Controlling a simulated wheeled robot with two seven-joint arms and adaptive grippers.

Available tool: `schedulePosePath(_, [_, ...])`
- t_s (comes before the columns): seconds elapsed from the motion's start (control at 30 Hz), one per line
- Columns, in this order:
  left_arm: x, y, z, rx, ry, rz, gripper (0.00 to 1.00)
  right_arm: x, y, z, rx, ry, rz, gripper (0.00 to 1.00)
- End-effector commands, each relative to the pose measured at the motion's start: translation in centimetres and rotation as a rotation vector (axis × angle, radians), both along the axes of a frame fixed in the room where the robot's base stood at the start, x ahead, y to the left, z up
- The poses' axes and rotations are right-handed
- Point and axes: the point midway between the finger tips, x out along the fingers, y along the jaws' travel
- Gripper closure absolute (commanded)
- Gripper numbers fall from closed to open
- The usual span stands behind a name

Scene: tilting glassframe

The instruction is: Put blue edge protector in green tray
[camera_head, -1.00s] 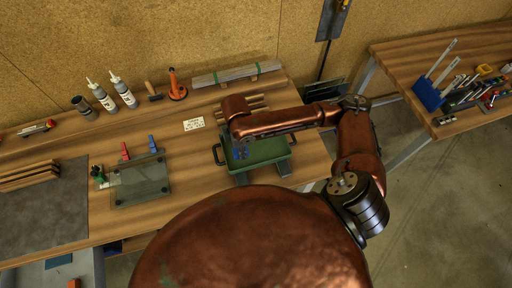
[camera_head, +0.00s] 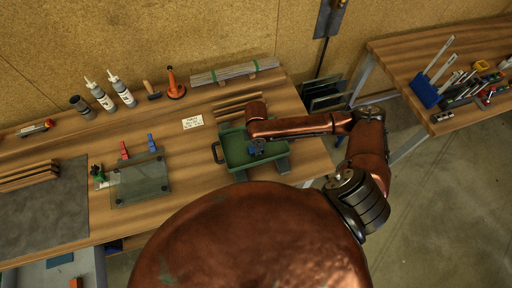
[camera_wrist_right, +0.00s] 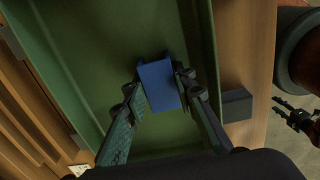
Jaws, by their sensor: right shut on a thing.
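The green tray (camera_head: 232,146) sits on the workbench, and its green floor and walls fill much of the right wrist view (camera_wrist_right: 75,75). My right gripper (camera_head: 257,151) is over the tray, pointing down. In the right wrist view my right gripper (camera_wrist_right: 160,92) is shut on the blue edge protector (camera_wrist_right: 157,80), a small blue piece between the two fingertips. The protector is within the tray's outline; I cannot tell whether it touches the floor. My left gripper (camera_wrist_right: 292,114) shows small at the right edge of the wrist view, its fingers apart and empty.
Wooden strips (camera_head: 238,105) lie behind the tray. A glass panel (camera_head: 140,182) with red and blue clamps lies to its left, near a white note (camera_head: 193,122). Bottles (camera_head: 122,92) and an orange tool (camera_head: 175,84) stand along the back.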

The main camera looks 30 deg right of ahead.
Motion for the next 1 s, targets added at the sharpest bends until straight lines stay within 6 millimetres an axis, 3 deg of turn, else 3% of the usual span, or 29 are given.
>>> schedulePosePath(0.23, [-0.2, 0.0, 0.0, 0.0, 0.003, 0.0, 0.6, 0.0, 0.0, -0.2, 0.0, 0.0, -0.001, 0.88])
schedulePosePath(0.27, [-0.1, 0.0, 0.0, 0.0, 0.002, 0.0, 0.6, 0.0, 0.0, -0.2, 0.0, 0.0, -0.001, 0.75])
schedulePosePath(0.5, [0.4, -0.1, 0.0, -0.002, -0.005, -0.001, 0.6, 0.0, 0.0, -0.2, 0.0, 0.0, -0.001, 0.58])
schedulePosePath(0.83, [0.6, -0.2, 0.0, -0.002, -0.007, -0.001, 0.6, 0.1, 0.0, 0.1, 0.001, -0.001, -0.001, 0.58])
schedulePosePath(1.0, [0.5, -0.2, -0.1, -0.002, -0.007, -0.001, 0.6, 0.2, 0.0, 2.3, 0.001, -0.004, -0.001, 0.58])
